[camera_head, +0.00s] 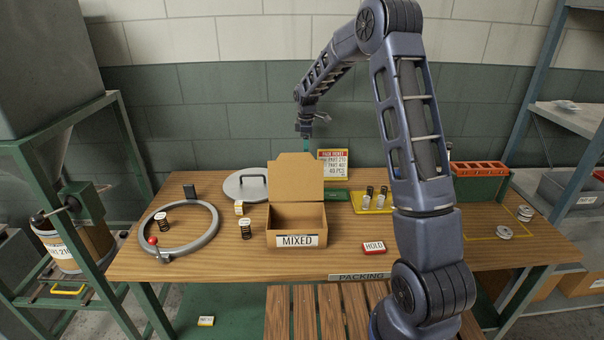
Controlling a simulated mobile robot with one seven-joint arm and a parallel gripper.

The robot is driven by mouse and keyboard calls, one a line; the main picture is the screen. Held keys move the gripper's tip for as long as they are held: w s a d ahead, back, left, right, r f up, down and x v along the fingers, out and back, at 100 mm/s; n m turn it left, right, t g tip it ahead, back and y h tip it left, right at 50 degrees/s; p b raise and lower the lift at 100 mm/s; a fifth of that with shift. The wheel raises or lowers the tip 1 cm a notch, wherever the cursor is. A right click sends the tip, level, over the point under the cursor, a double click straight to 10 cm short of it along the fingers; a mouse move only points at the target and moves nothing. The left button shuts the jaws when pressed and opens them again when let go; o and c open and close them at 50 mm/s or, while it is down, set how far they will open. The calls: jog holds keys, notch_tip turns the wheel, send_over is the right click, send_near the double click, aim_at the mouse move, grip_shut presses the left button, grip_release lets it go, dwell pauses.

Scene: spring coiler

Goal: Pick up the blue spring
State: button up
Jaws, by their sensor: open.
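My gripper (306,136) hangs high above the back of the table, small in the view and open, with a teal part at its lower end. No spring shows as clearly blue. A dark spring (245,229) stands left of the cardboard box. Another dark-looking spring (163,221) stands inside the grey ring at the left. Several small springs, dark and pale (366,201), stand on the yellow tray (376,211) right of the box. My gripper is well above all of them and touches none.
An open cardboard box (297,240) labelled MIXED stands mid-table. The grey ring (210,236) with a red-knobbed clamp lies left. A round lid (247,183), a HOLD block (373,248) and a green-and-orange crate (478,185) are also there. My arm hides part of the table's right side.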

jog(key=shift+n, duration=0.5)
jog(key=f, duration=0.1)
jog(key=w+a+f, duration=0.1)
jog(key=a+f, duration=0.1)
jog(key=f, duration=0.1)
jog(key=shift+w+a, duration=0.1)
jog(key=shift+w, duration=0.3)
notch_tip(320, 180, down, 5)
jog(key=shift+f, duration=0.15)
jog(key=shift+s+d+f, duration=0.1)
jog(key=shift+d+f, duration=0.05)
jog(key=shift+f, duration=1.15)
jog(key=shift+s+d+f, duration=0.1)
jog(key=shift+d+f, duration=0.05)
jog(key=shift+f, duration=1.15)
jog(key=c, duration=1.2)
